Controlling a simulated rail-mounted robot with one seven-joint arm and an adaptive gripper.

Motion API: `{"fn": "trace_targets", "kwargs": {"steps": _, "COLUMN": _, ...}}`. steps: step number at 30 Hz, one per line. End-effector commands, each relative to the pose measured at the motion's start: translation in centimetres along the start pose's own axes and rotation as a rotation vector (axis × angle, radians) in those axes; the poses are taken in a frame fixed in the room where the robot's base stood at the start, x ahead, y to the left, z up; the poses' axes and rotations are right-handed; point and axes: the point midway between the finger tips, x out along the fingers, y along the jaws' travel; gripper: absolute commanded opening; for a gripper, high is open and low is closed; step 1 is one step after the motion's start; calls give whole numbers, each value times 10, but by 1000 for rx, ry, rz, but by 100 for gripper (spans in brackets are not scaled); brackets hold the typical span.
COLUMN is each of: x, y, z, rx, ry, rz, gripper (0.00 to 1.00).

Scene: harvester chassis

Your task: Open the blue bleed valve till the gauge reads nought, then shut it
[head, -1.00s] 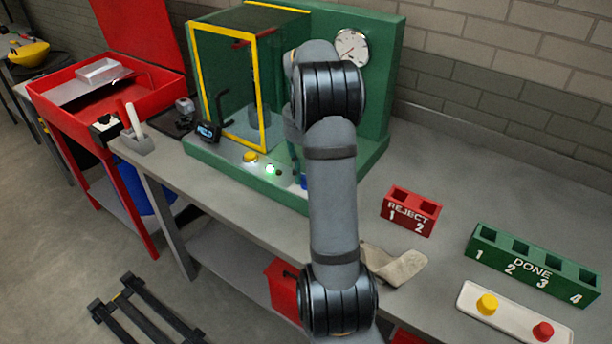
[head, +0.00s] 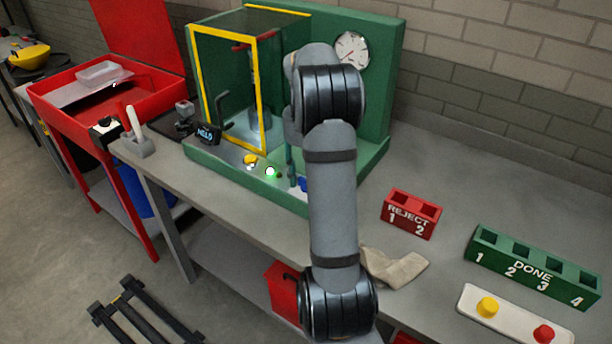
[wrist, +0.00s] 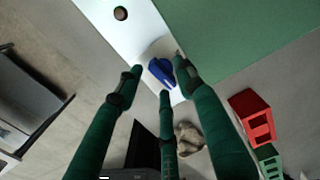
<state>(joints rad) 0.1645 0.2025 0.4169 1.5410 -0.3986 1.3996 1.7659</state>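The blue bleed valve (wrist: 162,73) shows in the wrist view as a blue handle on a pale panel. In the head view only a sliver of blue (head: 303,184) shows beside my arm. My gripper (wrist: 160,76) has three green fingers, spread apart, with their tips around the blue handle; whether any tip touches it I cannot tell. In the head view the gripper is mostly hidden behind my arm; one finger (head: 290,166) shows. The round white gauge (head: 352,49) is on the green back panel, partly in view beside my arm; its reading is too small to tell.
A yellow button (head: 250,160) and a lit green lamp (head: 270,171) are on the green rig left of the valve. A yellow-framed guard (head: 262,95) stands behind them. A red reject block (head: 411,212), a cloth (head: 394,267) and a green done block (head: 533,268) lie right.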

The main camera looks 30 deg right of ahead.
Motion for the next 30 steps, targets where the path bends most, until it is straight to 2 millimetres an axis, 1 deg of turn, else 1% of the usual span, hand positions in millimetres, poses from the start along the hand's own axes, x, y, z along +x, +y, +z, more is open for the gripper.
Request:
{"fn": "trace_targets", "kwargs": {"steps": 4, "x": -5, "y": 0, "z": 0, "rx": -1, "ry": 0, "rz": -1, "gripper": 38}}
{"fn": "trace_targets", "kwargs": {"steps": 7, "x": -18, "y": -1, "z": 1, "rx": 0, "ry": -2, "rz": -3, "gripper": 38}}
{"fn": "trace_targets", "kwargs": {"steps": 15, "x": -76, "y": -1, "z": 1, "rx": 0, "ry": -4, "rz": -5, "gripper": 38}}
{"fn": "trace_targets", "kwargs": {"steps": 19, "x": -97, "y": -1, "z": 1, "rx": 0, "ry": -3, "rz": -4, "gripper": 38}}
{"fn": "trace_targets", "kwargs": {"steps": 24, "x": -113, "y": -1, "z": 0, "rx": -2, "ry": 0, "rz": -3, "gripper": 38}}
{"fn": "trace_targets", "kwargs": {"steps": 30, "x": -120, "y": 0, "z": 0, "rx": 0, "ry": 0, "rz": -1, "gripper": 38}}
